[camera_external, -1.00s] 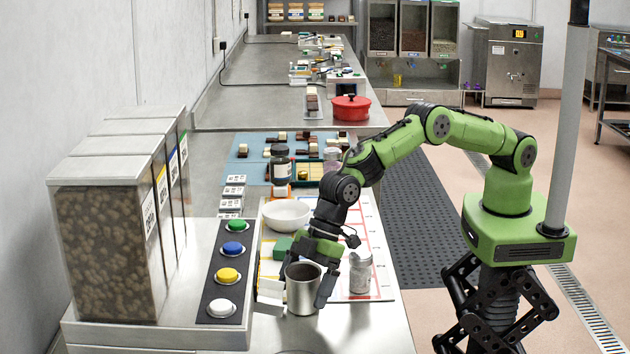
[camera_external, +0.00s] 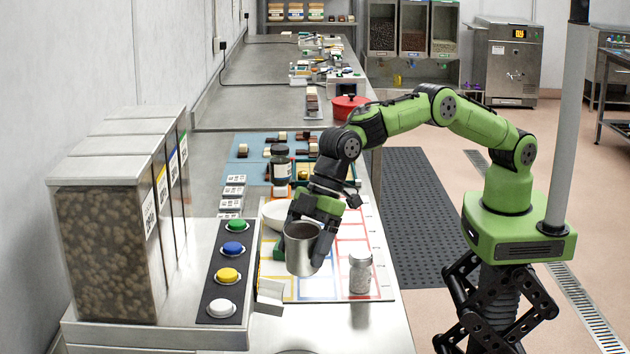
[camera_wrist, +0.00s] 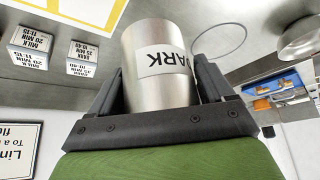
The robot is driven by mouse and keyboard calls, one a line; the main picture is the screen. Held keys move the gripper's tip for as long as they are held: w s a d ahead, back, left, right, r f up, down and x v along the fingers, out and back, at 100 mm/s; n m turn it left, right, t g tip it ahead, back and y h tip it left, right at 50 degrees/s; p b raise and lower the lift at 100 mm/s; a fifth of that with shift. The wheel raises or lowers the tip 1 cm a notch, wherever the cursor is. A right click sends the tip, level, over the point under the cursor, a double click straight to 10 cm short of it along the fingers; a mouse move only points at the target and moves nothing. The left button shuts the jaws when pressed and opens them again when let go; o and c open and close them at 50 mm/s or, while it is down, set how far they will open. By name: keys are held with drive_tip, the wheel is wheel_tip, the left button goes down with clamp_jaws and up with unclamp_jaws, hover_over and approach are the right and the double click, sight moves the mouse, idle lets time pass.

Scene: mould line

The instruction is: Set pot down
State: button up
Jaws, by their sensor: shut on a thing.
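The pot is a silver metal cup (camera_external: 300,256) held above the white mat with coloured squares. It leans slightly in the external view. In the wrist view the pot (camera_wrist: 155,95) stands between my two fingers with a label reading "DARK" on its side. My gripper (camera_external: 308,234) is shut on the pot's sides. The pot hides part of the mat and of a green block behind it.
A lidded jar (camera_external: 360,272) stands to the right. A white bowl (camera_external: 276,214) sits behind the gripper, partly hidden. A button panel (camera_external: 213,292) and a small open box (camera_external: 270,297) are on the left. Bare counter lies in front.

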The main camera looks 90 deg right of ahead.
drive_tip(key=shift+r, duration=0.45)
